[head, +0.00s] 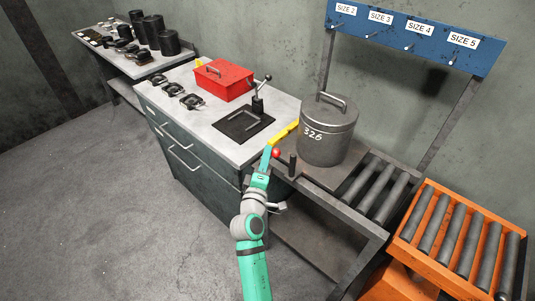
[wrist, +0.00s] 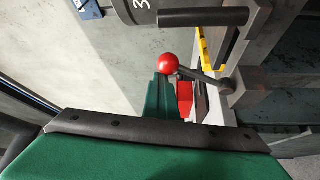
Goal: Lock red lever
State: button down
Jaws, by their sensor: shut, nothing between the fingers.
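The red lever is a red ball knob (head: 276,152) on a short dark rod at the front left corner of the roller table. In the wrist view the red lever's knob (wrist: 168,63) is at the upper middle, with its rod running right and down to a dark pivot. My gripper (head: 266,157) is shut and empty, its green fingers just left of the knob. In the wrist view my gripper's fingertips (wrist: 164,82) lie just below the knob; I cannot tell whether they touch it. A yellow bar (head: 285,132) lies just behind the lever.
A dark upright handle (head: 292,164) stands right of the knob. A grey lidded pot marked 326 (head: 328,131) stands behind, beside rollers (head: 382,190). A drawer cabinet (head: 205,160) with a red box (head: 223,80) is left. An orange roller cart (head: 421,258) is right. Floor at left is clear.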

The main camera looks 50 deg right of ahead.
jog(key=shift+w+a+r, duration=0.55)
jog(key=shift+w+r, duration=0.8)
jog(key=shift+w, duration=0.15)
jog(key=s+a+f, duration=0.3)
jog(key=s+a, duration=0.1)
jog(key=a, duration=0.4)
jog(key=shift+a+f, duration=0.2)
jog(key=shift+f, duration=0.05)
jog(key=shift+s, duration=0.1)
